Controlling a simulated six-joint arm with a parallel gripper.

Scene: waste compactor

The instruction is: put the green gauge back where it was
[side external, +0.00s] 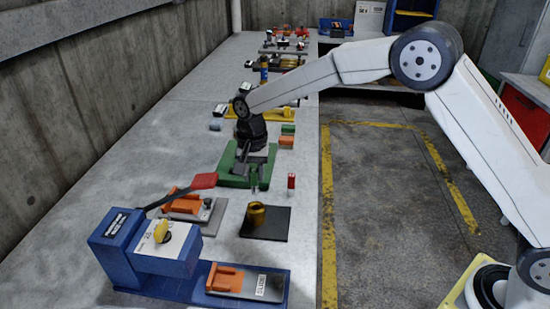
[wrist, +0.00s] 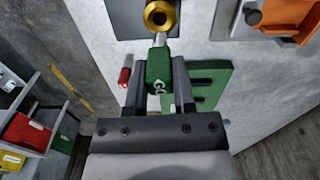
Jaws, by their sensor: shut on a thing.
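The green gauge (wrist: 158,66), with white lettering and a thin grey tip, sits between the two fingers of my gripper (wrist: 157,80) in the wrist view. My gripper is shut on it. In the side view my gripper (side external: 253,178) points down over the near part of a green base (side external: 229,178), and the gauge is too small there to make out clearly. I cannot tell the gauge's height above the table.
A brass cup (side external: 256,213) on a dark plate (side external: 276,228) stands nearby. A small red cylinder (side external: 291,181) stands right of the green base. The blue compactor (side external: 140,245) with its red-ended lever (side external: 203,181) is at the near left. Orange-clamped fixtures (side external: 187,205) lie beside it.

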